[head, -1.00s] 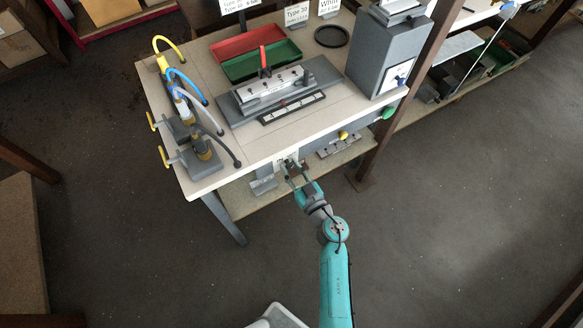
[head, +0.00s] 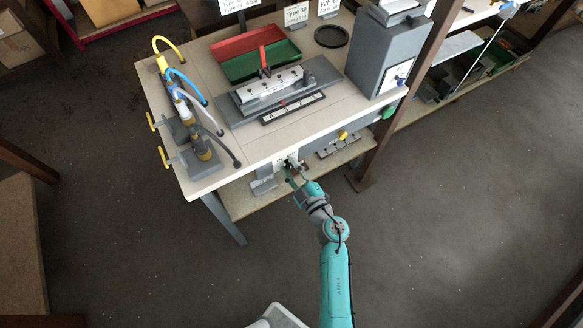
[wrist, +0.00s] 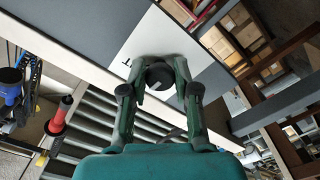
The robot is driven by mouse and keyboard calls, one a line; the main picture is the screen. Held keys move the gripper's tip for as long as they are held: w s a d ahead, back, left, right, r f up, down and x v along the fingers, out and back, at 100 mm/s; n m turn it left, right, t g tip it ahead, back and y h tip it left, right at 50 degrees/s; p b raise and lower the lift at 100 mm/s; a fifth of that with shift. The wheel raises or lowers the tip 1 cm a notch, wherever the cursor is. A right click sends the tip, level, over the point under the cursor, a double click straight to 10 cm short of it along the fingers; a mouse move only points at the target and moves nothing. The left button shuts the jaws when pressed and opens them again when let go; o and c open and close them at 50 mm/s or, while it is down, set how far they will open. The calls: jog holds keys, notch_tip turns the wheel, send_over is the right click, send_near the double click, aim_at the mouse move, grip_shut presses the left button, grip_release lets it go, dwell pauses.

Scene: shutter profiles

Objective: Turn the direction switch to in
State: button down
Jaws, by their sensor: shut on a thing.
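The direction switch (wrist: 159,74) is a round dark knob on a white plate (wrist: 160,38) on the bench's front face. In the wrist view a light mark shows on the knob, and the plate bears a partly hidden letter. My gripper (wrist: 156,84) is shut on the knob, with one finger on each side of it. In the head view my gripper (head: 294,172) is at the bench's front edge, and the knob is mostly hidden there by the fingers.
A yellow button (head: 343,135) and a green button (head: 388,113) are on the bench front to the right. A grey bracket (head: 263,185) hangs close on the left. A red-handled tool (wrist: 60,115) shows in the wrist view. Open floor lies around my arm.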

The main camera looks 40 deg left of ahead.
jog(key=n, duration=0.4)
jog(key=shift+n, duration=0.3)
jog(key=n, duration=0.5)
dwell(0.3)
jog(key=c, duration=0.9)
grip_release()
jog(key=shift+o, duration=0.2)
jog(key=v, duration=1.2)
